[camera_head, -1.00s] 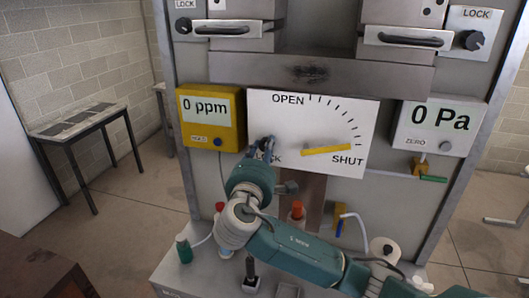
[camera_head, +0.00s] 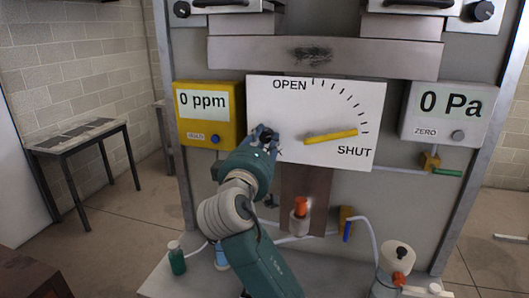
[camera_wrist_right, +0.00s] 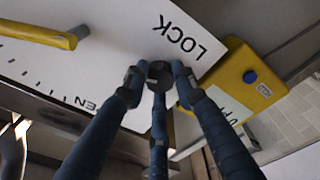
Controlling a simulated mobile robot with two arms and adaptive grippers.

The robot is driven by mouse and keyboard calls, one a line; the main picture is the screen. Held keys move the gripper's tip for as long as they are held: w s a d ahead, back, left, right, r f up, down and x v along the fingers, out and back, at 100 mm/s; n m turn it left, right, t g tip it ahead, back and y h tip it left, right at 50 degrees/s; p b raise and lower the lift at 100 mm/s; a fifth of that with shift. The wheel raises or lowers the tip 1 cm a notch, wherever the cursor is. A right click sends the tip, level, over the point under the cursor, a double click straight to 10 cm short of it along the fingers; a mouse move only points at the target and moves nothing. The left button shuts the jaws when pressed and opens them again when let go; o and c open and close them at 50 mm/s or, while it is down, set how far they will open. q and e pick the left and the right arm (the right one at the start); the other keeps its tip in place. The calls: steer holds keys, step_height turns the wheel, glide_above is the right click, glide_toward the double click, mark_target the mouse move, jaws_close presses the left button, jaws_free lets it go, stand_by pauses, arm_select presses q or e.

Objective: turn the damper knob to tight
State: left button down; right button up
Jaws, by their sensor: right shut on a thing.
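The white damper plate (camera_head: 280,105) carries OPEN and SHUT marks and a yellow pointer (camera_head: 330,136) aimed just above SHUT. A small dark knob (camera_wrist_right: 159,74) sits on the plate beside the word LOCK (camera_wrist_right: 180,36) in the right wrist view. My right gripper (camera_head: 265,134) is at the plate's lower left, its fingers (camera_wrist_right: 158,80) closed around this knob. In the head view the gripper covers most of the knob and the LOCK word. Which way the knob is turned cannot be told. My left gripper is not in view.
A yellow meter (camera_head: 208,118) reading 0 ppm hangs close left of the plate. A grey meter (camera_head: 447,114) reading 0 Pa hangs to its right. Below are an orange-topped fitting (camera_head: 300,215), tubing and a green bottle (camera_head: 177,258).

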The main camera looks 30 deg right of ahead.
steer(key=m+b, duration=0.5)
steer(key=shift+w+a+f+m, duration=0.1)
steer(key=shift+f+m, duration=0.2)
steer(key=shift+f, duration=0.1)
steer(key=shift+r+m+g+h+b, duration=0.1)
steer(key=shift+m+g+h+b, duration=0.25)
steer(key=shift+m+b, duration=0.65)
steer(key=shift+m, duration=0.3)
steer(key=o, duration=1.2)
steer(key=shift+r, duration=0.1)
steer(key=shift+c, duration=0.2)
steer(key=shift+r, duration=0.1)
